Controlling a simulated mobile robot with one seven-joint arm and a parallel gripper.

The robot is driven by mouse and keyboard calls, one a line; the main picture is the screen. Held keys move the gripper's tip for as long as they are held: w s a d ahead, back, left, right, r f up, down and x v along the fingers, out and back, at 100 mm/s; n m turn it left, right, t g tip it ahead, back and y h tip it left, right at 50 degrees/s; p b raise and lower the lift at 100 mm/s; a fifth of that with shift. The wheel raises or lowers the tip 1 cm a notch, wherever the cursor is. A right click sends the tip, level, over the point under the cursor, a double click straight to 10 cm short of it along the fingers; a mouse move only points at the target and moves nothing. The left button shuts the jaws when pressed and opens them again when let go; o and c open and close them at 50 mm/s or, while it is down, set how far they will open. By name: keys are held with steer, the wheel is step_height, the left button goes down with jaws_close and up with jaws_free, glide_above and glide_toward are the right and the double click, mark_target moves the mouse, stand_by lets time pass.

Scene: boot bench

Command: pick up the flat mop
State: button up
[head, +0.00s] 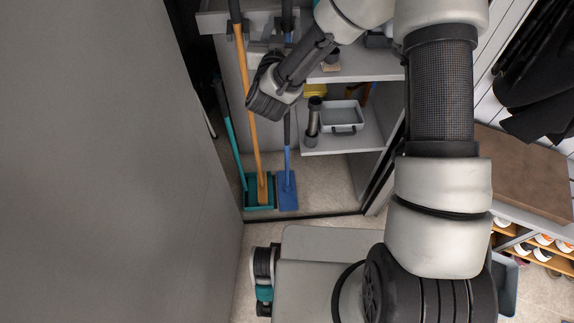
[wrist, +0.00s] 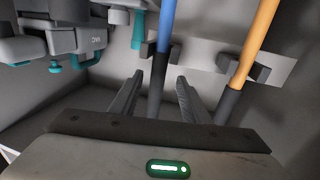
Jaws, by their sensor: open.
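The flat mop looks to be the blue-handled tool (head: 287,185), upright in the tall left bay of the cabinet with its flat blue head on the floor. In the wrist view its blue handle (wrist: 166,25) with a dark grip runs between the fingers of my gripper (wrist: 160,77). My gripper is open, one finger on each side of the handle; I cannot tell whether the handle is fully between the fingertips or just beyond them. In the head view my arm covers part of the handle and the fingers are hard to make out.
An orange-handled tool (head: 247,100) stands close left in the head view, with a teal-handled one (head: 231,135) beyond it. Wall clips (wrist: 240,66) hold handles. Shelves with a grey tray (head: 342,116) stand to the right. A large grey panel (head: 120,160) fills the left.

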mark_target(286, 17)
steer(key=w, duration=0.5)
steer(key=shift+d+r, duration=0.15)
steer(key=shift+d, duration=0.1)
steer(key=c, duration=1)
steer(key=shift+r, duration=0.1)
jaws_close()
